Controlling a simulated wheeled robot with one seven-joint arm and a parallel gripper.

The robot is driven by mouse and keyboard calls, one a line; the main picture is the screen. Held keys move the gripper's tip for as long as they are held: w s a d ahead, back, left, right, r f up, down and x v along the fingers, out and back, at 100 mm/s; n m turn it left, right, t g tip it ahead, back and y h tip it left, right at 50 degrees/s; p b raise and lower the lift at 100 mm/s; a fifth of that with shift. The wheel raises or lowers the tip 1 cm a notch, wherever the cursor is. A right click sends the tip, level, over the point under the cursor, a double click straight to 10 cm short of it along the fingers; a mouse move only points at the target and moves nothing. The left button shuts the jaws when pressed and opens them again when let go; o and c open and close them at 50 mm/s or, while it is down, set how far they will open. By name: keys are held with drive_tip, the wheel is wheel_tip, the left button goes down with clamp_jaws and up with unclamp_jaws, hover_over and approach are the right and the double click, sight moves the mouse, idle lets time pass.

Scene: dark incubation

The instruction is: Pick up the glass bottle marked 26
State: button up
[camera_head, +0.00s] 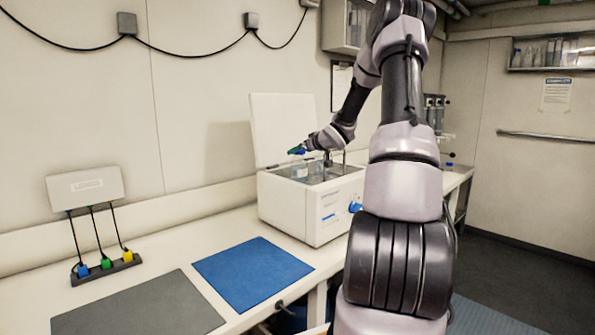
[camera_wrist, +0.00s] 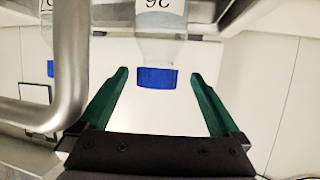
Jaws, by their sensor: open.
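The glass bottle marked 26 (camera_wrist: 161,47) shows upside down in the wrist view, its label at the top edge and its blue cap (camera_wrist: 157,78) below. My gripper (camera_wrist: 157,77) is open, with one green finger on each side of the cap and a gap on both sides. In the head view my gripper (camera_head: 297,151) is over the open white bath (camera_head: 290,208), where clear bottles (camera_head: 300,171) stand. I cannot read their marks there.
A second bottle (camera_wrist: 46,40) with a blue cap is at the left of the wrist view, partly behind a thick metal bar (camera_wrist: 72,75). The bath's lid (camera_head: 283,125) stands open. A blue mat (camera_head: 252,272) and a grey mat (camera_head: 140,308) lie on the bench.

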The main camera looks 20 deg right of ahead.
drive_tip(key=shift+d+x, duration=0.1)
drive_tip(key=shift+x, duration=1.5)
drive_tip(key=shift+d+x, duration=0.15)
drive_tip(key=shift+x, duration=1.4)
drive_tip(key=shift+a+r, duration=0.1)
clamp_jaws()
